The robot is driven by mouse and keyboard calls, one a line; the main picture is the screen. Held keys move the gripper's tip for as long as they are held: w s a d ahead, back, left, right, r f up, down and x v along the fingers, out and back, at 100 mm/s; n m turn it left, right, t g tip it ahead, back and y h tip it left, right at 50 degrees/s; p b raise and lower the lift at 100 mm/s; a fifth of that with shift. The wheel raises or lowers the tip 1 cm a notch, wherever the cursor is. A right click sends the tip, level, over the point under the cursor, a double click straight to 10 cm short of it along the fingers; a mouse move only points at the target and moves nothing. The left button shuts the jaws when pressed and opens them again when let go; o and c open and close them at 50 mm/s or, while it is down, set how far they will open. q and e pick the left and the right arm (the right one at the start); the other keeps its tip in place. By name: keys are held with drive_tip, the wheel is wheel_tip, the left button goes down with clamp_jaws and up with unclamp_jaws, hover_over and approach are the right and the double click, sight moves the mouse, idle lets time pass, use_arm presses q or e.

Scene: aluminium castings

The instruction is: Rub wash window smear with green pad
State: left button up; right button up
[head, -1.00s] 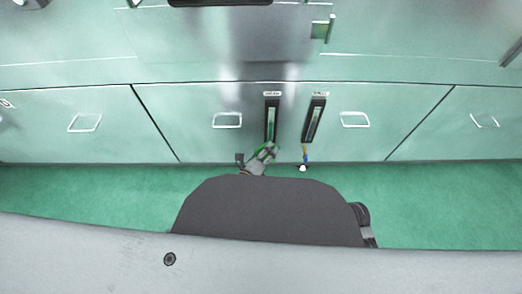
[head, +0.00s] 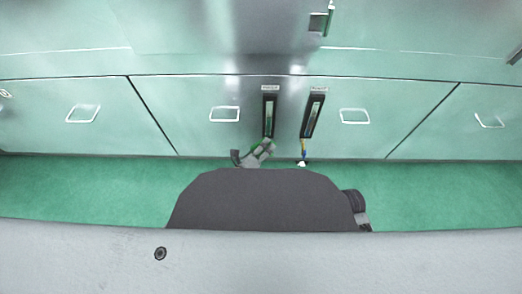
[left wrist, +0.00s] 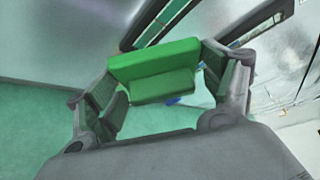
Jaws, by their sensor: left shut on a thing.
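My left gripper (head: 260,153) is low in front of the steel cabinet in the head view, mostly beyond my dark body. In the left wrist view the left gripper (left wrist: 158,100) is shut on the green pad (left wrist: 155,68), a block with a raised grip between the fingers. Two narrow dark-framed windows, the left one (head: 269,116) and the right one (head: 313,114), stand upright on the cabinet. The pad is below the left window; contact cannot be told. No smear can be made out on either window. My right gripper is not in view.
The cabinet front (head: 190,135) has several panels with loop handles, such as one left of the windows (head: 224,114). A small blue, yellow and white item (head: 303,158) is below the right window. Green floor (head: 80,185) lies open on both sides.

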use_arm(q)
approach(267, 129)
drive_tip(key=shift+w+d+f, duration=0.9)
drive_tip(key=shift+w+d, duration=0.25)
drive_tip(key=shift+d, duration=0.05)
drive_tip(key=shift+w, duration=0.4)
drive_tip(key=shift+w, duration=0.1)
drive_tip(key=shift+w, duration=0.4)
drive_tip(key=shift+w, duration=0.5)
idle(0.6)
drive_tip(key=shift+d, duration=0.15)
drive_tip(key=shift+d, duration=1.85)
